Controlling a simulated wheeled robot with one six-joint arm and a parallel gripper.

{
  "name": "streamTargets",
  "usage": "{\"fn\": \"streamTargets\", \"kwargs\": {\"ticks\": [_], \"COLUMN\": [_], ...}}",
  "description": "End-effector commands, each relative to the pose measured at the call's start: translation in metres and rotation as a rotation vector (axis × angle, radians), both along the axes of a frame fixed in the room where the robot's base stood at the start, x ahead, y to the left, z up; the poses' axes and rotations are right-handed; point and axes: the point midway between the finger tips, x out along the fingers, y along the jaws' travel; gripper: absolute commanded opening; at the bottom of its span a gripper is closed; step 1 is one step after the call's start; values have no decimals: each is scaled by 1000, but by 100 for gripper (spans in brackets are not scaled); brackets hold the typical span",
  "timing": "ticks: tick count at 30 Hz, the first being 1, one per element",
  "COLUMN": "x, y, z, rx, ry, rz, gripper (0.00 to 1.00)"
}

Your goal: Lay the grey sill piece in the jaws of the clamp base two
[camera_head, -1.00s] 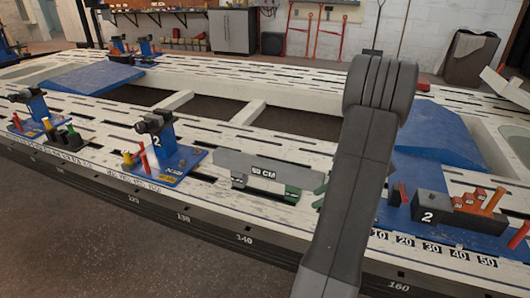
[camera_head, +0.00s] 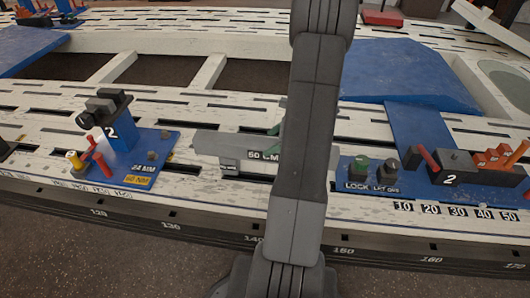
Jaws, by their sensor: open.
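The grey sill piece (camera_head: 215,143) appears to be the long flat grey bar behind the "50 CM" label at the middle of the bench. Its right part is hidden behind my arm. Clamp base two (camera_head: 124,133) stands to its left, a blue post marked "2" on a blue plate, with dark jaws (camera_head: 107,103) on top. I see nothing lying in those jaws. My gripper is not in view; only links of my arm cross the picture from bottom to top.
The white slotted bench (camera_head: 190,225) fills the view. To the right stand LOCK (camera_head: 359,167) and LET OFF (camera_head: 388,169) knobs, and a dark block marked "2" (camera_head: 455,168) with orange pieces. Red and yellow pegs (camera_head: 103,165) stand on the clamp's plate.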

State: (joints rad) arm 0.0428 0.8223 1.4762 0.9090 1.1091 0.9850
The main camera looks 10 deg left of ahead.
Motion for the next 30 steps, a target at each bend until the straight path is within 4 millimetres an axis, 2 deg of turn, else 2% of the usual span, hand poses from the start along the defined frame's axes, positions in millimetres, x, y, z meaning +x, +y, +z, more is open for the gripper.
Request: {"fn": "streamTargets", "kwargs": {"ticks": [1,6,13,25,30], "x": [-1,-1,-1,-1,0], "y": [8,24,25,25,26], "z": [-9,-22,-21,-21,-19], "rx": [0,0,0,0,2], "ry": [0,0,-1,-1,-4], "rz": [3,1,-1,-1,-1], "gripper": [80,80,80,1,0]}}
